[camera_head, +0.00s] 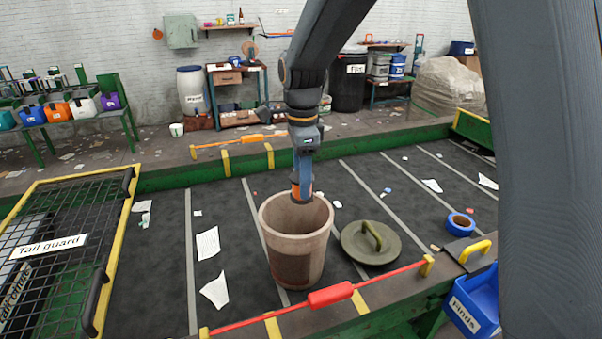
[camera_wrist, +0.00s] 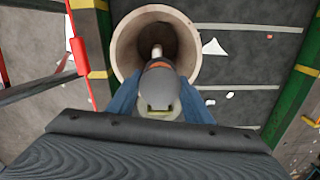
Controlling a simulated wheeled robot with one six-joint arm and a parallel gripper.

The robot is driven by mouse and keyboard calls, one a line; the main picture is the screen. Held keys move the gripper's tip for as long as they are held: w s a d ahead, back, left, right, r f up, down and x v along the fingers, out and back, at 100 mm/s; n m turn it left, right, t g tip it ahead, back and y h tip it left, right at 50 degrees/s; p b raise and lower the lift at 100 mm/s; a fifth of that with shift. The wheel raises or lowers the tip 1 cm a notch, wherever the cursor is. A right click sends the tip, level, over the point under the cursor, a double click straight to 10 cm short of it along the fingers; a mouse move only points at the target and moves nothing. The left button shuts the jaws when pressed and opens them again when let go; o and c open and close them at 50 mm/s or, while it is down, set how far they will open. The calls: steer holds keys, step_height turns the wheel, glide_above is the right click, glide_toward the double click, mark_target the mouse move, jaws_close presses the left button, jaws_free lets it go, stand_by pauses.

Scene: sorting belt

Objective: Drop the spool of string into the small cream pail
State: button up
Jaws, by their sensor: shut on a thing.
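My gripper (camera_head: 302,194) points straight down at the mouth of a wide beige pail (camera_head: 290,262) standing upright on the dark belt. Its blue fingers in the wrist view (camera_wrist: 160,100) are shut on a grey thing with an orange band (camera_wrist: 160,72). A narrow cream part shows beyond it, against the pail's inside (camera_wrist: 128,55). I cannot tell whether the held thing is the spool of string. A blue ring-shaped roll (camera_head: 460,222) lies on the belt at the right. A small pale pail (camera_head: 177,129) stands on the floor behind the belt.
A round olive lid with a handle (camera_head: 355,248) lies right of the beige pail. A red bar (camera_head: 331,295) runs along the belt's near edge. A mesh tail guard (camera_head: 50,262) covers the left. A blue finds bin (camera_head: 472,306) hangs at the near right. Paper scraps litter the belt.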

steer(key=shift+f+b, duration=2.1)
steer(key=shift+f, duration=0.7)
steer(key=o, duration=1.1)
steer(key=shift+o, duration=0.2)
steer(key=shift+r, duration=0.15)
step_height(320, 180, up, 8)
steer(key=shift+f+b, duration=0.2)
steer(key=shift+b, duration=1)
steer(key=shift+s, duration=0.1)
